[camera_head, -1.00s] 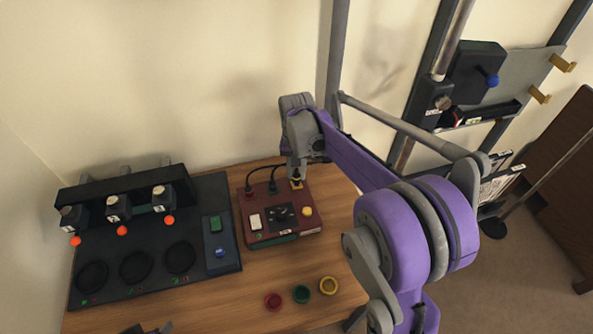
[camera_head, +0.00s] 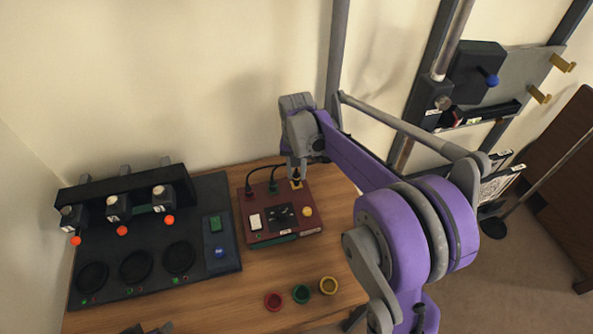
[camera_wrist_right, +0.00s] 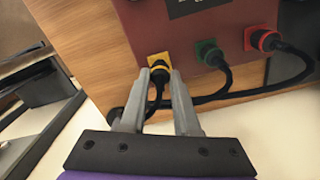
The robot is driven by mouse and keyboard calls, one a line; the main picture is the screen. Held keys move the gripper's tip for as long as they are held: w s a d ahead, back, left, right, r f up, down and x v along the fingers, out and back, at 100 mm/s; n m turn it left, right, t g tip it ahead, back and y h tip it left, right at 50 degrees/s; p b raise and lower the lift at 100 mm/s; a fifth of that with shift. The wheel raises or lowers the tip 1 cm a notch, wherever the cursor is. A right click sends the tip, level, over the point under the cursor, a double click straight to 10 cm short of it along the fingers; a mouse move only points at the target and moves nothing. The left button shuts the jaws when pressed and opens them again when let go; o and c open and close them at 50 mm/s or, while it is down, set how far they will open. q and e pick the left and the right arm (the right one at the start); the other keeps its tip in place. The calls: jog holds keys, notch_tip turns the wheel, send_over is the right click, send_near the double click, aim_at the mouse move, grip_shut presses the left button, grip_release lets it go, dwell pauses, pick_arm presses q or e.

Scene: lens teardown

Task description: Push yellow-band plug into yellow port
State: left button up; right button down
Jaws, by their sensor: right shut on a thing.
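The yellow port (camera_wrist_right: 157,59) is on the edge of a dark red box (camera_head: 255,236), and it also shows in the head view (camera_head: 297,184). The yellow-band plug (camera_wrist_right: 160,71), black with a yellow ring, is at the yellow port, lined up with it and seemingly against or in it. How deep it sits I cannot tell. My right gripper (camera_wrist_right: 160,77), also in the head view (camera_head: 297,173), is shut on the plug, one finger on each side. A black cable runs from the plug. My left gripper (camera_head: 150,328) seems to show only as a dark tip at the bottom edge.
A green plug (camera_wrist_right: 209,53) and a red plug (camera_wrist_right: 266,41) sit in neighbouring ports, their cables looping close to my right fingers. A dark station (camera_head: 225,262) stands left of the box. Red (camera_head: 273,301), green (camera_head: 301,294) and yellow (camera_head: 328,286) rings lie on the table in front.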

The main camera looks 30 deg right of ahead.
pick_arm(q)
jog(key=shift+f+b, duration=0.4)
jog(key=shift+f, duration=0.05)
pick_arm(e)
jog(key=shift+f, duration=0.65)
jog(key=c, duration=0.6)
grip_release()
jog(key=shift+r, duration=0.1)
jog(key=shift+o, duration=0.2)
pick_arm(q)
jog(key=shift+r+p, duration=0.45)
jog(key=shift+r, duration=0.05)
pick_arm(e)
notch_tip(320, 180, up, 11)
jog(key=shift+a, duration=0.1)
pick_arm(q)
jog(key=r+p, duration=0.1)
jog(key=r, duration=0.1)
jog(key=w+r+p, duration=0.1)
jog(key=p, duration=0.1)
jog(key=shift+r, duration=0.4)
pick_arm(e)
jog(key=s+a+f+n+t, duration=0.2)
jog(key=s+a, duration=0.3)
jog(key=s, duration=0.5)
jog(key=s+a+f+n+t, duration=0.3)
jog(key=s+a+f+n, duration=0.1)
jog(key=s, duration=0.7)
jog(key=shift+s+a+n, duration=0.2)
jog(key=shift+a+n, duration=0.4)
